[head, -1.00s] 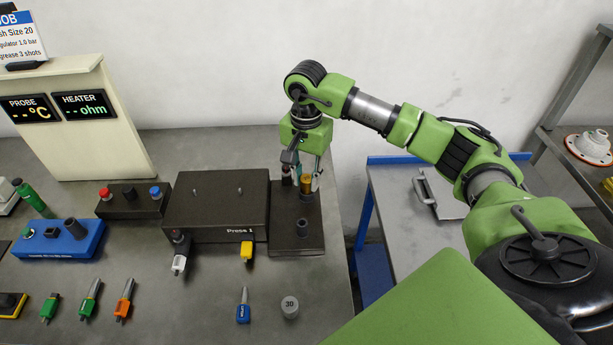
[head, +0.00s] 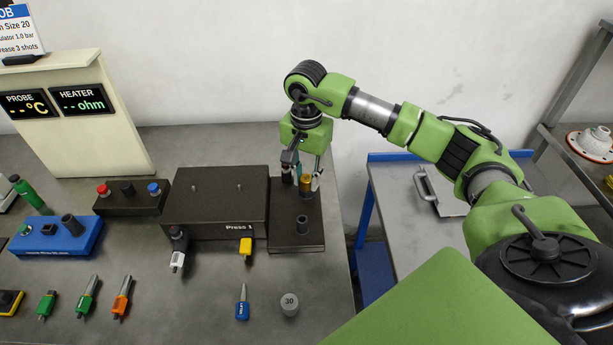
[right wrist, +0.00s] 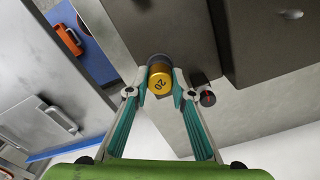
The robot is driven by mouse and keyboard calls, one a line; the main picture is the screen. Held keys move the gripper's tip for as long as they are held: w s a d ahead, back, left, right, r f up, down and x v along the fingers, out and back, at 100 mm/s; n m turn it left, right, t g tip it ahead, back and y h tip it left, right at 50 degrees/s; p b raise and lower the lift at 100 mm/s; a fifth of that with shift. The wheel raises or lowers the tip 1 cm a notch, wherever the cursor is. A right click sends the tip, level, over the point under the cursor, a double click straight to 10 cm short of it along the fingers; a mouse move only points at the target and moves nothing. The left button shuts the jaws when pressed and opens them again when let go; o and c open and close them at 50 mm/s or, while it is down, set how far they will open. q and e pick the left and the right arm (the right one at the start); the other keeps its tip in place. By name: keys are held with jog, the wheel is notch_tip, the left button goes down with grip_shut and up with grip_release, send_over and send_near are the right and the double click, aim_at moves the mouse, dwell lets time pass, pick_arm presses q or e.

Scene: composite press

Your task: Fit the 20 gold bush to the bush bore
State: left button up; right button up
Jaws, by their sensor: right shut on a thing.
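The gold bush (right wrist: 159,82), marked 20, is between the fingers of my right gripper (right wrist: 156,90), which is shut on it. In the head view the gold bush (head: 306,184) is over or on the back of the dark plate (head: 284,241) right of Press 1. A darker grey round part (right wrist: 159,60) shows at the bush's far end in the right wrist view. I cannot tell whether the bush touches anything below. A dark hollow-looking cylinder (head: 302,225) stands on the plate nearer the front. I cannot identify the bush bore for certain. My left gripper is not in view.
The Press 1 block (head: 215,205) stands just left of the plate. A dark post (head: 287,174) is close beside the gripper. A grey cylinder marked 30 (head: 289,304) and a blue tool (head: 242,304) are in front. A side table (head: 398,200) is at the right.

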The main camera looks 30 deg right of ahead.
jog(key=shift+f, duration=0.1)
jog(key=shift+c, duration=0.2)
jog(key=o, duration=1.2)
